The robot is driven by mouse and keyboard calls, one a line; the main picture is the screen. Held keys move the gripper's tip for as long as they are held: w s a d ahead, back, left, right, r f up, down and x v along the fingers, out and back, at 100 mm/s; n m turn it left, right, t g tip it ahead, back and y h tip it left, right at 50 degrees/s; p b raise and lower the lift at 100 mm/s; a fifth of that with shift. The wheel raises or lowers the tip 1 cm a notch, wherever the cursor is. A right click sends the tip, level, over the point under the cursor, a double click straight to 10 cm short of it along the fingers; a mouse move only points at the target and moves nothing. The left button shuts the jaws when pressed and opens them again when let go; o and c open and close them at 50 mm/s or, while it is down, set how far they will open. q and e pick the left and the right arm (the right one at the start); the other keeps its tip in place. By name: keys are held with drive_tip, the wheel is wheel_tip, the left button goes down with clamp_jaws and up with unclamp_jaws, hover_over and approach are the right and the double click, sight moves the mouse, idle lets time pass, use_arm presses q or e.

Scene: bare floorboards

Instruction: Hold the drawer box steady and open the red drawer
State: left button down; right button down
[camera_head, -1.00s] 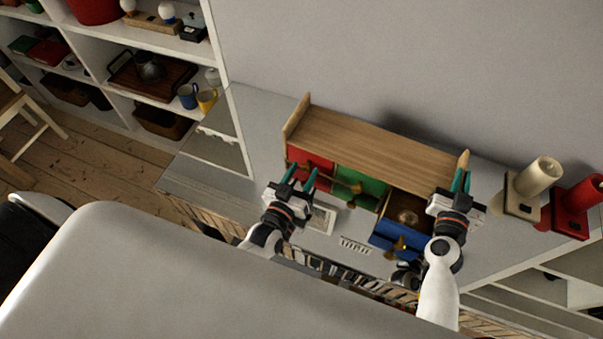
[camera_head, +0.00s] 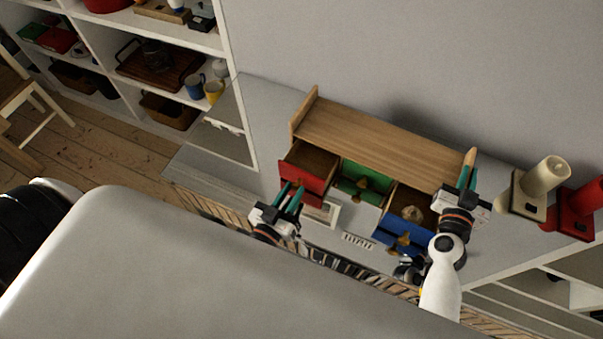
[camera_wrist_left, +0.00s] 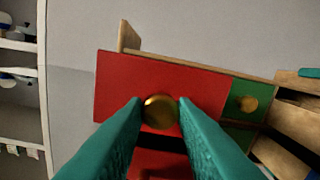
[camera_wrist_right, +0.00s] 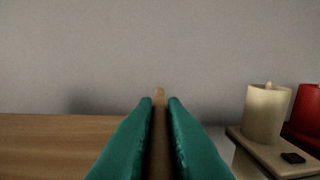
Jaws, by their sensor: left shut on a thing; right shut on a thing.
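The wooden drawer box (camera_head: 385,142) stands on the grey surface against the wall. Its red drawer (camera_head: 304,174) is pulled out, and its empty-looking inside shows. My left gripper (camera_head: 290,195) is at the red drawer's front; in the left wrist view its teal fingers are shut on the round brass knob (camera_wrist_left: 160,111) of the red drawer front (camera_wrist_left: 190,82). My right gripper (camera_head: 467,178) is at the box's right end. In the right wrist view its fingers are shut on the thin upright wooden side panel (camera_wrist_right: 159,125).
A green drawer (camera_head: 362,181) looks shut, and a blue drawer (camera_head: 400,235) stands open with something in it. A cream candle holder (camera_head: 530,195) and a red one (camera_head: 577,210) stand close right of my right gripper. Shelves (camera_head: 150,60) stand at the left.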

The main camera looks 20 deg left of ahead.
use_arm(q)
drive_tip(key=shift+s+a, duration=0.1)
drive_tip(key=shift+s, duration=0.5)
drive_tip(key=c, duration=1.2)
unclamp_jaws()
drive_tip(key=shift+o, duration=0.2)
drive_tip(key=s, duration=1.2)
drive_tip(key=shift+a, duration=0.35)
